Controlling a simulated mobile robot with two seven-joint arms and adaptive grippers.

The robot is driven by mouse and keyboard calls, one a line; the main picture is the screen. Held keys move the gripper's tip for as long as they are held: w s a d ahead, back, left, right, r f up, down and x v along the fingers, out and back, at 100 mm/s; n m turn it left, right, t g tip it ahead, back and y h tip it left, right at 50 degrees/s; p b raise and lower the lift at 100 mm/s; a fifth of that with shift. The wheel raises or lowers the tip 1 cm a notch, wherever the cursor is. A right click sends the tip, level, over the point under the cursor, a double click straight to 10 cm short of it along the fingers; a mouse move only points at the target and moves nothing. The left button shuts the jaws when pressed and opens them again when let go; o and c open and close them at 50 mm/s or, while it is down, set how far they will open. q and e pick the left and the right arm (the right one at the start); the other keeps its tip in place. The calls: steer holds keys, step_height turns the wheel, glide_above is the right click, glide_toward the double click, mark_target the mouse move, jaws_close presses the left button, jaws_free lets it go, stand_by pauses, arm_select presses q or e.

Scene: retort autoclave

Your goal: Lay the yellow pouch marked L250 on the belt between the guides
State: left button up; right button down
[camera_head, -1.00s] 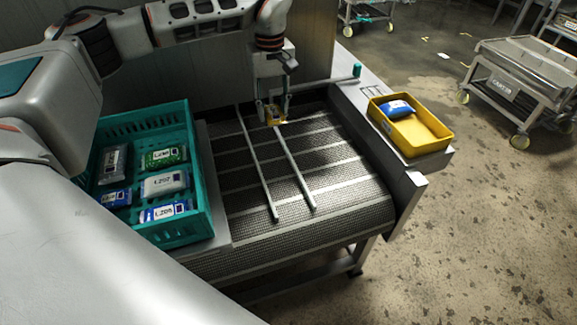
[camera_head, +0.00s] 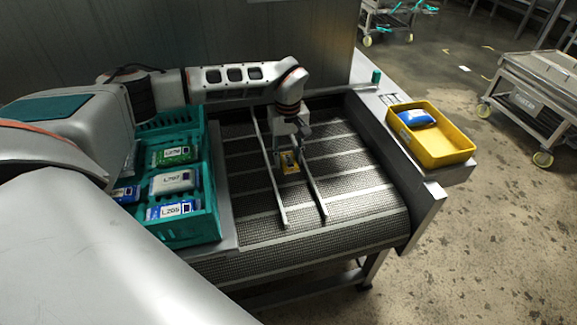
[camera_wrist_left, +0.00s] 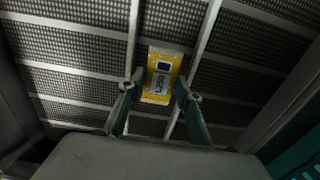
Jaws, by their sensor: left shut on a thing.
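In the left wrist view the pouch (camera_wrist_left: 154,97) lies flat in outline between the two guides. My left gripper (camera_head: 287,155) is shut on it, with a finger at each side. The left guide (camera_head: 273,180) and right guide (camera_head: 315,193) are thin metal rails along the dark mesh belt (camera_head: 352,193). Whether the pouch touches the belt I cannot tell. My right gripper is not in view.
A teal crate (camera_head: 214,190) with several pouches stands left of the belt, partly hidden by my arm. A yellow tray (camera_head: 447,152) with a blue pouch (camera_head: 416,118) sits on the right ledge. The belt in front of the gripper is clear.

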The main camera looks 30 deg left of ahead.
mark_target(288, 159)
arm_select(q)
step_height(288, 159, down, 4)
steer(key=shift+r, duration=0.1)
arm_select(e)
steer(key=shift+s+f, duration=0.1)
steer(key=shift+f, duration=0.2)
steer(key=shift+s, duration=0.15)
arm_select(q)
steer(key=o, duration=0.8)
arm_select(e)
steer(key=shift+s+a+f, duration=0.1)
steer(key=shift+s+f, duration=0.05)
